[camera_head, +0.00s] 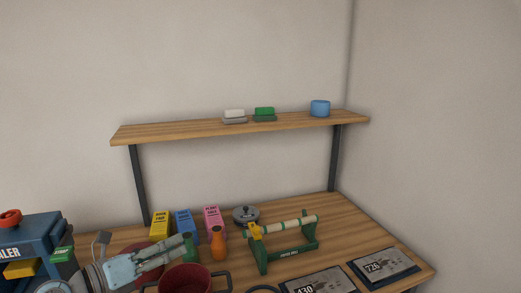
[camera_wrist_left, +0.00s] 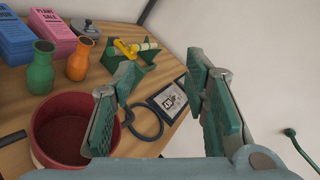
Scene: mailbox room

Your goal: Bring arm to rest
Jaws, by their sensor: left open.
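My left gripper (camera_head: 180,250) comes in from the lower left in the head view, over the table near a dark red pot (camera_head: 187,281). In the left wrist view its two green-padded fingers (camera_wrist_left: 167,75) stand wide apart with nothing between them. The dark red pot (camera_wrist_left: 68,125) lies below and left of the fingers there. A green vase (camera_wrist_left: 41,70) and an orange vase (camera_wrist_left: 79,60) stand beyond the pot. My right gripper is not in view.
A green stand with a roller (camera_head: 286,240) and dark number plates (camera_head: 384,267) are on the table's right. Yellow, blue and pink boxes (camera_head: 213,221) stand at the back. A blue machine (camera_head: 28,236) is at left. A wooden shelf (camera_head: 180,130) spans the wall above.

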